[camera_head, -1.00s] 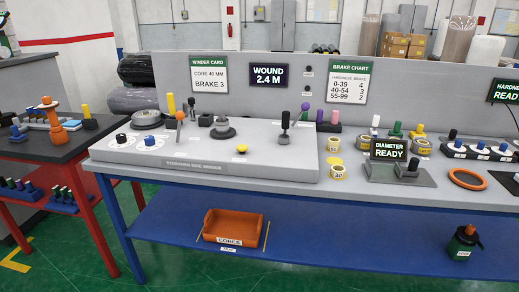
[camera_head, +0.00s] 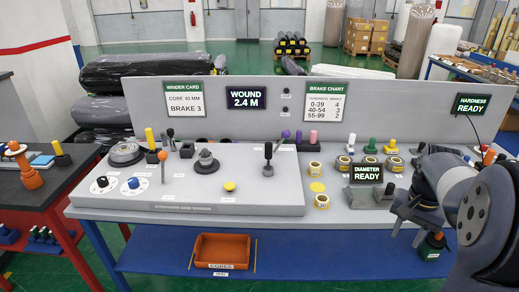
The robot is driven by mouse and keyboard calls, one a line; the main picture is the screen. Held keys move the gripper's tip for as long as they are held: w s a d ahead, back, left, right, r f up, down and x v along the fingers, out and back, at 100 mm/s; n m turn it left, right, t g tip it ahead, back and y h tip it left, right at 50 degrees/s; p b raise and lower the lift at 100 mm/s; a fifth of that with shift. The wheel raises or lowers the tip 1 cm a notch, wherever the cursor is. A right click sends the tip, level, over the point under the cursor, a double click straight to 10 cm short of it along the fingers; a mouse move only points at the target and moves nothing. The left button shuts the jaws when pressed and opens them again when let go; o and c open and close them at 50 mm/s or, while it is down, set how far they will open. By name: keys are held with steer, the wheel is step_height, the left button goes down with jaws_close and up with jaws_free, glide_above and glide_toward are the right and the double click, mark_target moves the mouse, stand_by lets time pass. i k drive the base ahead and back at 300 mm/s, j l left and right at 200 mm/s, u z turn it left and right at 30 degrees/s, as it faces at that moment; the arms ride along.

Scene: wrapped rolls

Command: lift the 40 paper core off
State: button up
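Several short tan paper cores with white labels are on the bench. One core (camera_head: 322,201) stands at the front, beside a flat yellow disc (camera_head: 317,187). Another core (camera_head: 314,170) is behind it, and others stand farther right, including one (camera_head: 343,162) and one (camera_head: 394,162). The label numbers are too small to read surely, so I cannot tell which is the 40. My gripper (camera_head: 408,212) is at the right, over the bench's front part, apart from these cores. My arm partly hides it, and its opening is unclear.
The diameter display (camera_head: 368,173) and its grey stand are between the front core and my gripper. The winder panel (camera_head: 210,185) carries knobs and levers, including an upright black lever (camera_head: 268,160). An orange bin (camera_head: 222,250) is on the blue lower shelf (camera_head: 300,250).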

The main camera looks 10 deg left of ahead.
mark_target(207, 162)
steer(key=i+j+u, duration=0.35)
steer(key=i+j, duration=0.45)
steer(key=j, duration=0.15)
steer(key=i+j+u, duration=0.35)
steer(key=i+j, duration=0.45)
steer(key=i, duration=0.05)
